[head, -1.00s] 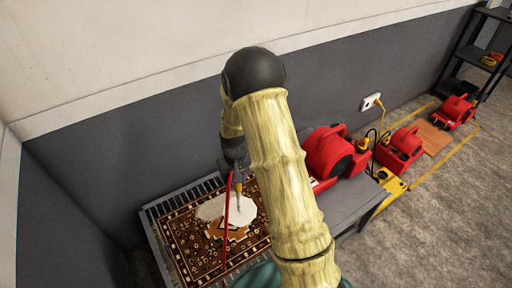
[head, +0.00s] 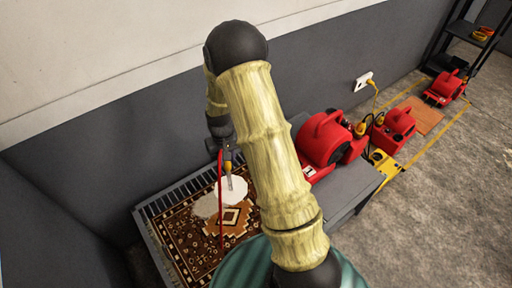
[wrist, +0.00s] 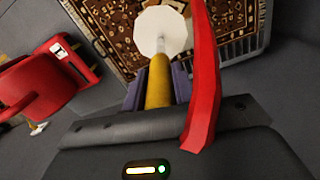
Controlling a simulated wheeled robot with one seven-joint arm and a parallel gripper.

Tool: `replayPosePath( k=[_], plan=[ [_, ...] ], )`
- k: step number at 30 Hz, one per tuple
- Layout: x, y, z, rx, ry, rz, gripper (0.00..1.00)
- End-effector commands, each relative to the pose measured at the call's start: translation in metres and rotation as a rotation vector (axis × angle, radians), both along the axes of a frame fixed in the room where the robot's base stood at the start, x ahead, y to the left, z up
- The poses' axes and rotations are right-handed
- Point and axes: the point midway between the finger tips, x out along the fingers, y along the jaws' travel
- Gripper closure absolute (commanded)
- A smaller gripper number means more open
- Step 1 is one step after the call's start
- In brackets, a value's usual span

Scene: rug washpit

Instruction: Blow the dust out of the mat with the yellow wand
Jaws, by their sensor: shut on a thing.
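The mat (head: 180,240) is a brown and cream patterned rug lying on a slatted grate. It also shows in the wrist view (wrist: 112,30). My gripper (head: 227,160) is shut on the yellow wand (wrist: 158,82), whose thin metal tip points down at the mat. In the head view the wand (head: 229,168) stands nearly upright over the mat's back part. A white disc-like shape (head: 233,190) lies at the tip, also in the wrist view (wrist: 161,29). A pale grey patch (head: 205,207) lies left of it. My arm hides the mat's right side.
A red hose (head: 220,215) hangs beside the wand and crosses close in the wrist view (wrist: 205,75). A red blower (head: 323,140) stands right of the mat on the grey bench (head: 350,185). More red blowers (head: 394,130) stand farther right. A grey wall (head: 80,160) is behind.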

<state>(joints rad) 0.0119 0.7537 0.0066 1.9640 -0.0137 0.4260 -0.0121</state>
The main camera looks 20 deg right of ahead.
Motion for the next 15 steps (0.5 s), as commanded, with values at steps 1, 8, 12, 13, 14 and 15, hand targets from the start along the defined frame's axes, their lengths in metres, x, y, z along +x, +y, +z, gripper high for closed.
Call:
replayPosePath(
  k=[1,8,12,13,14,15],
  plan=[
    [0.003,-0.006,0.001,-0.002,0.001,0.015,1.00],
    [0.020,-0.056,-0.011,-0.007,0.010,0.208,1.00],
    [0.027,-0.093,-0.026,-0.003,0.010,0.360,1.00],
    [0.028,-0.100,-0.029,-0.001,0.010,0.388,1.00],
    [0.029,-0.106,-0.032,-0.001,0.007,0.413,1.00],
    [0.029,-0.113,-0.036,0.001,0.006,0.443,1.00]
  ],
)
